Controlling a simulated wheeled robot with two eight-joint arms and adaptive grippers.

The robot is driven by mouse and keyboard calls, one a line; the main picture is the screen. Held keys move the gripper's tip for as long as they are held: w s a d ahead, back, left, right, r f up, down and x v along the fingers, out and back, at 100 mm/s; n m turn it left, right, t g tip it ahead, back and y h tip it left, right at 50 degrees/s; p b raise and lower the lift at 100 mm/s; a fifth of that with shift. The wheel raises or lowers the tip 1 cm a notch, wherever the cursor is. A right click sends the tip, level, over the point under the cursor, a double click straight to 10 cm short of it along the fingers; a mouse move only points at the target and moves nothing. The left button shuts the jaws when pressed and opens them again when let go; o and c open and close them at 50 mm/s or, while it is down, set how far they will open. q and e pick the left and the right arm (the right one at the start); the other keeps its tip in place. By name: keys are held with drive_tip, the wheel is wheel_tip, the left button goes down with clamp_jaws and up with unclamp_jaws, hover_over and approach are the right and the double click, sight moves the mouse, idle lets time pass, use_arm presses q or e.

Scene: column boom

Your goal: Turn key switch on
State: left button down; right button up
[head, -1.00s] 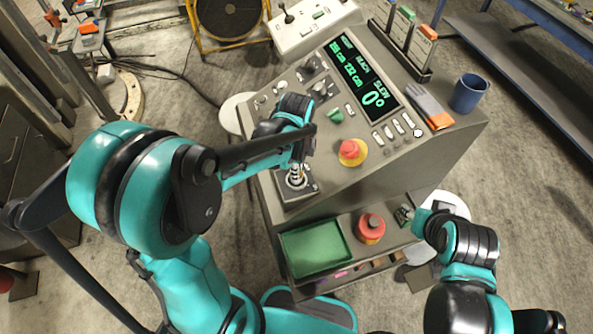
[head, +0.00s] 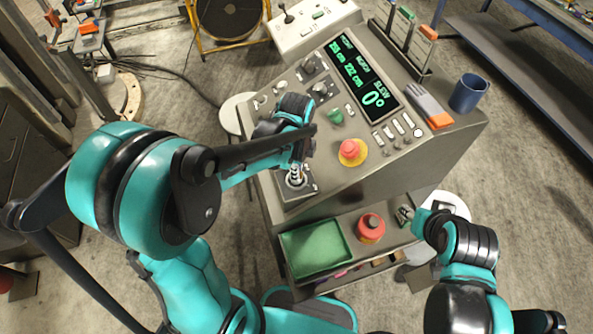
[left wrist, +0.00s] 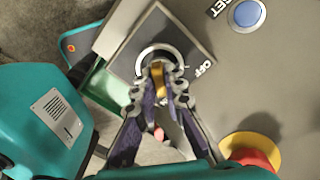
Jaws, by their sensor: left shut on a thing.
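The key switch (head: 294,184) sits on a grey square plate at the console's front left corner. In the left wrist view, its silver ring (left wrist: 160,52) surrounds a yellow-gold key (left wrist: 158,78), with an "OFF" label to the right. My left gripper (head: 297,167) points down over the switch; in the left wrist view (left wrist: 160,73) its fingers are shut on the key. The fingers cover part of the key, and I cannot tell which position it points to. My right gripper (head: 404,214) is low by the console's front right, small and partly hidden; its opening is unclear.
A red mushroom button on yellow (head: 352,151) stands right of the switch.

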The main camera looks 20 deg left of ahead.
use_arm(q)
drive_tip(key=shift+w, duration=0.1)
idle(0.7)
drive_tip(key=c, duration=1.6)
unclamp_jaws()
wheel_tip(320, 180, up, 12)
drive_tip(key=shift+r, duration=0.1)
